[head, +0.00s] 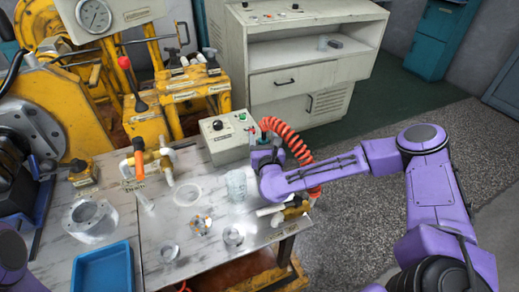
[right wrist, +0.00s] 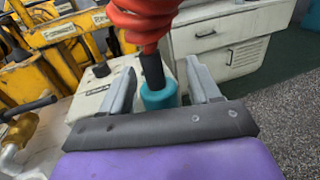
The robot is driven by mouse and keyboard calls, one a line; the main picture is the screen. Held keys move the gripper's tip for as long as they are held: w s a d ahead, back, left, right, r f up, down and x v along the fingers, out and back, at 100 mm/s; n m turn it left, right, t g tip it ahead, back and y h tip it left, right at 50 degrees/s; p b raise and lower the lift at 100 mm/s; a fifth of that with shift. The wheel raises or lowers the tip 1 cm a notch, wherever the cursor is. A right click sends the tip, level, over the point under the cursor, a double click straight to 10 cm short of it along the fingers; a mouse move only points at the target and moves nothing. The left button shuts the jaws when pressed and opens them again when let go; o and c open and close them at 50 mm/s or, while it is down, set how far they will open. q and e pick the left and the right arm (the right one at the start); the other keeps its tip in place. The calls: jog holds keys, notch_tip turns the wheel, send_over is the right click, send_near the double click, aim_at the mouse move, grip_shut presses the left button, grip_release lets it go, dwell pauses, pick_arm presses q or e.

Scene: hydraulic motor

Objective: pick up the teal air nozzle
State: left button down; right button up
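The teal air nozzle (right wrist: 158,96) shows in the right wrist view, below a black fitting and a red coiled hose (right wrist: 140,20). My right gripper (right wrist: 163,88) is open, with one finger on each side of the nozzle. Gaps show between the nozzle and both fingers. In the head view my right gripper (head: 265,152) is beside the grey control box, and the red coiled hose (head: 290,142) curves down behind my arm. The nozzle is mostly hidden there. My left gripper is not in view; only a bit of my left arm shows at the left edge.
The grey control box (head: 222,142) stands at the back edge of the metal table (head: 150,222). A clear cup (head: 237,185), a blue tray (head: 102,270), a metal flange (head: 92,218) and small parts are on the table. Yellow machinery (head: 180,90) and a cabinet (head: 300,75) stand behind.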

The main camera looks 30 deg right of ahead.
aim_at(264, 136)
jog(key=shift+s+r, duration=0.2)
jog(key=shift+s, duration=0.05)
jog(key=c, duration=0.9)
jog(key=shift+w+f, duration=0.15)
jog(key=shift+c, duration=0.2)
jog(key=shift+r+p, duration=0.75)
jog(key=shift+r, duration=0.7)
jog(key=s+r+p, duration=0.1)
jog(key=r, duration=0.1)
jog(key=s+a+r+p, duration=0.2)
jog(key=r, duration=0.1)
jog(key=shift+s+r, duration=0.1)
jog(key=shift+r, duration=0.2)
grip_shut()
jog(key=s+a+r, duration=0.4)
jog(key=s, duration=0.5)
jog(key=shift+a+r, duration=0.3)
jog(key=shift+a, duration=0.1)
jog(key=shift+s, duration=0.1)
